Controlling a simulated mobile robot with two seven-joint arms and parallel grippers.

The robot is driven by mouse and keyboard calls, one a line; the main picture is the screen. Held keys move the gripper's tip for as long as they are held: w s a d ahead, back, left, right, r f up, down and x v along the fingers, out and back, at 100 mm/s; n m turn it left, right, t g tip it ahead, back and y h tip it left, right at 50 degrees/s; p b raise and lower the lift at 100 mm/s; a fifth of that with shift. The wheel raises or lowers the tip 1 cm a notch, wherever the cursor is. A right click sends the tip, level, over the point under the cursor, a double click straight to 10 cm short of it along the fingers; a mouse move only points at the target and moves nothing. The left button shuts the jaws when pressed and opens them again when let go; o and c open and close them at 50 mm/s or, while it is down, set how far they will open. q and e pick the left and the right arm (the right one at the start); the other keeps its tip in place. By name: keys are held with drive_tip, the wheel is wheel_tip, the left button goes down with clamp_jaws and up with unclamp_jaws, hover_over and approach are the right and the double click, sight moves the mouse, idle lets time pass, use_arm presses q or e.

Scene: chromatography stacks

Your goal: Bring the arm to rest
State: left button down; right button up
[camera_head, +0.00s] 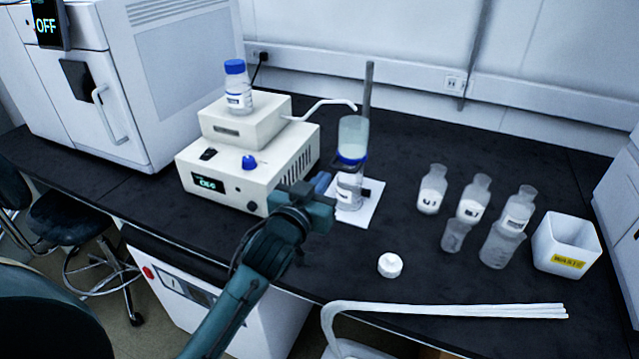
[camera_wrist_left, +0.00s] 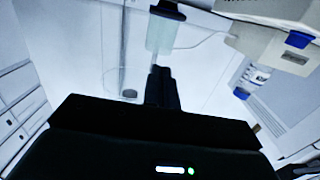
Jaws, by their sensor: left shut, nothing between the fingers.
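My left arm reaches in from the bottom of the head view. Its gripper (camera_head: 326,186) is over the bench, close to the stand, and looks partly hidden behind its own wrist. In the left wrist view the fingers (camera_wrist_left: 160,88) are together with nothing between them. A clear column with pale contents (camera_head: 353,136) is held on the stand rod (camera_head: 368,85), just beyond the gripper. A labelled bottle (camera_head: 349,190) stands beneath the column on a white sheet (camera_head: 360,212). I cannot tell whether the gripper touches the bottle. My right gripper is in neither view.
A white pump unit (camera_head: 222,182) with a blue-capped bottle (camera_head: 238,90) on top stands left of the gripper.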

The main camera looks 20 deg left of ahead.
use_arm(q)
drive_tip(key=shift+s, duration=0.15)
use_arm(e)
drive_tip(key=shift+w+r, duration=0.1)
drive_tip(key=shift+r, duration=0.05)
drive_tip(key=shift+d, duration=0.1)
use_arm(q)
drive_tip(key=s+d+f+m+g+h+p, duration=0.1)
drive_tip(key=s+d+f+g+p, duration=0.1)
drive_tip(key=s+f, duration=0.7)
drive_tip(key=s+d+f+m+g+h+p, duration=0.1)
drive_tip(key=s+d+f+g+p, duration=0.1)
drive_tip(key=s+f, duration=0.8)
drive_tip(key=s+d+g, duration=0.1)
drive_tip(key=s+g, duration=0.1)
drive_tip(key=s, duration=0.2)
drive_tip(key=shift+d+m+g+h, duration=0.25)
drive_tip(key=shift+m+g+h, duration=0.05)
drive_tip(key=shift+g+h, duration=0.1)
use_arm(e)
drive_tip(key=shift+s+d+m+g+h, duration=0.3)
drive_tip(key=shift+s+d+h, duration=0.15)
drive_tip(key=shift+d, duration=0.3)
use_arm(q)
drive_tip(key=shift+s+f, duration=0.1)
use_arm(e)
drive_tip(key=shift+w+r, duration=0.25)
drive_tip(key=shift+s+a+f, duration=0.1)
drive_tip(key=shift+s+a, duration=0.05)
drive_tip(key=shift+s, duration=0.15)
